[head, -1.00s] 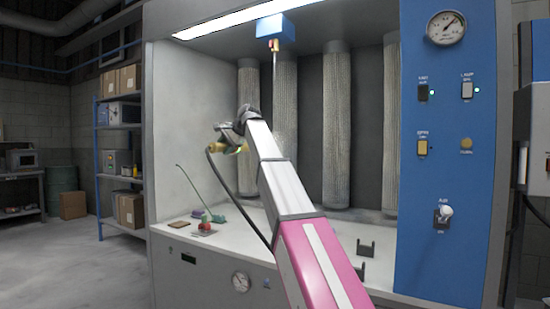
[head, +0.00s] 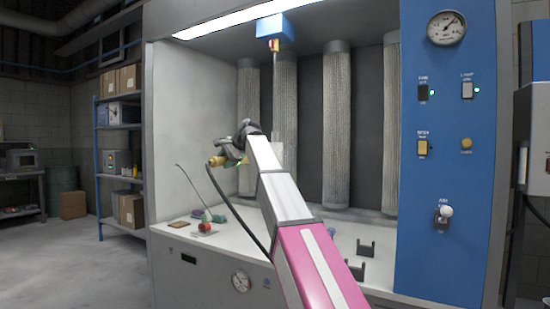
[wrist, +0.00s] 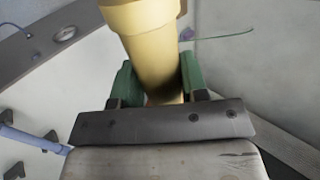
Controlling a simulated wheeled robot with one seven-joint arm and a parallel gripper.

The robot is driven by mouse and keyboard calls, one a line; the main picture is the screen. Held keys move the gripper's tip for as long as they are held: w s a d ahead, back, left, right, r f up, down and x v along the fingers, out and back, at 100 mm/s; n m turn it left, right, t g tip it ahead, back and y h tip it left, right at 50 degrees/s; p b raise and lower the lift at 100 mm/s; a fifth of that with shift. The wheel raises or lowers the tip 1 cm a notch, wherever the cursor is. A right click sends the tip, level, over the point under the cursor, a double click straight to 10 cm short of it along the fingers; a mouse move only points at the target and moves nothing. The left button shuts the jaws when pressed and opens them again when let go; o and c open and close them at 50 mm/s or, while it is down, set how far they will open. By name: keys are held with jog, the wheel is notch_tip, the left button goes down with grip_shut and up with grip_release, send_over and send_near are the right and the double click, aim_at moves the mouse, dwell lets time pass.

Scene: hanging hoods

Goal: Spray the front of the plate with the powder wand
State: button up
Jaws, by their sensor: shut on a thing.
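The powder wand (head: 216,161) has a yellow-gold body with a dark hose trailing from it. My gripper (head: 236,154) is shut on it inside the booth, left of the hanging rod. In the wrist view the wand's yellow body (wrist: 152,50) sits between my green fingers (wrist: 158,85); its spray tip cannot be made out. The plate (head: 290,154) appears as a pale patch below the rod, mostly hidden behind my arm, to the right of the gripper. Its front and any coating cannot be judged.
A blue box (head: 274,28) carries the hanging rod (head: 276,85). Ribbed filter columns (head: 337,130) line the back wall. Small red and green items (head: 205,225) lie on the booth floor at left; dark brackets (head: 365,248) stand at right. A blue control panel (head: 448,200) borders the right side.

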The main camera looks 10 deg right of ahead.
jog(key=shift+r, duration=2.95)
jog(key=shift+f, duration=3)
jog(key=shift+r, duration=3)
jog(key=shift+f, duration=3)
jog(key=shift+r, duration=1.65)
